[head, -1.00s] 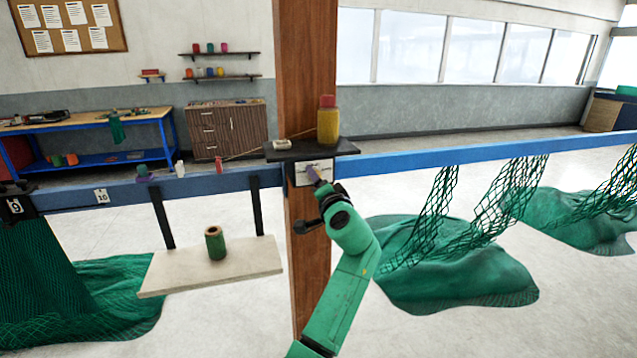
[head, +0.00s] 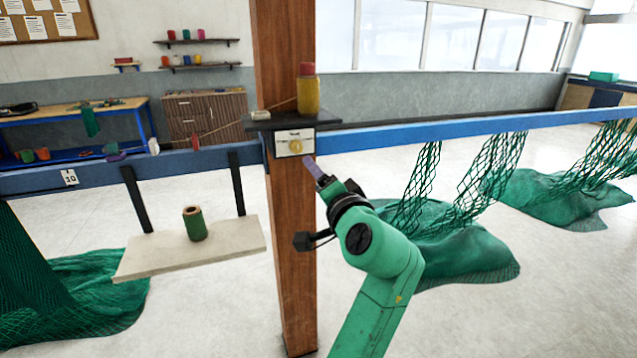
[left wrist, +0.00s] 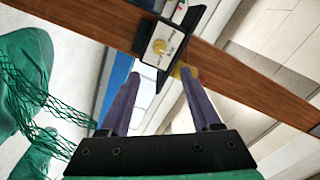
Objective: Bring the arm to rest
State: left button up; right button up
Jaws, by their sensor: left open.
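My left arm is green and comes in from the bottom of the head view. My left gripper (head: 310,164), with purple fingers, is just below and right of a white plate (head: 283,147) with a round yellow knob (head: 296,145) on the wooden post (head: 294,245). In the left wrist view the gripper (left wrist: 158,78) has its two fingers well apart, with nothing held between them. The plate and its yellow knob (left wrist: 160,47) appear beyond the fingertips, apart from them. My right gripper is in neither view.
A blue rail (head: 450,133) runs across, with green nets (head: 465,250) hanging from it. A pale board (head: 245,243) hangs left, bearing a green spool (head: 195,224). Open floor lies between.

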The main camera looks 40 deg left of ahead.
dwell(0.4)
pick_arm(q)
jog(key=w+d+f+m+h, duration=0.2)
jog(key=w+f+h, duration=0.1)
jog(key=f, duration=0.6)
jog(key=w+d+f+m+h, duration=0.2)
jog(key=w+f, duration=0.2)
jog(key=f, duration=0.4)
jog(key=w+d+f+m+h, duration=0.2)
jog(key=w+f+m+h, duration=0.1)
jog(key=f, duration=0.6)
jog(key=s+d+f+g+h, duration=0.1)
jog(key=s+d+f+h, duration=0.15)
jog(key=f, duration=0.85)
jog(key=s+d+f+g+h, duration=0.1)
jog(key=s+f, duration=0.3)
jog(key=f, duration=0.8)
jog(key=s+f+n+g+h, duration=0.1)
jog(key=s+f+g+h, duration=0.25)
jog(key=s+f, duration=1.35)
jog(key=s+a+f+n+g, duration=0.2)
jog(key=s+f, duration=0.2)
jog(key=s, duration=0.8)
jog(key=s+a+f+n+g, duration=0.1)
jog(key=s+f, duration=0.4)
jog(key=s, duration=0.7)
jog(key=shift+s+a+n+g, duration=0.2)
jog(key=shift+a+n+g, duration=0.2)
jog(key=shift+n, duration=0.3)
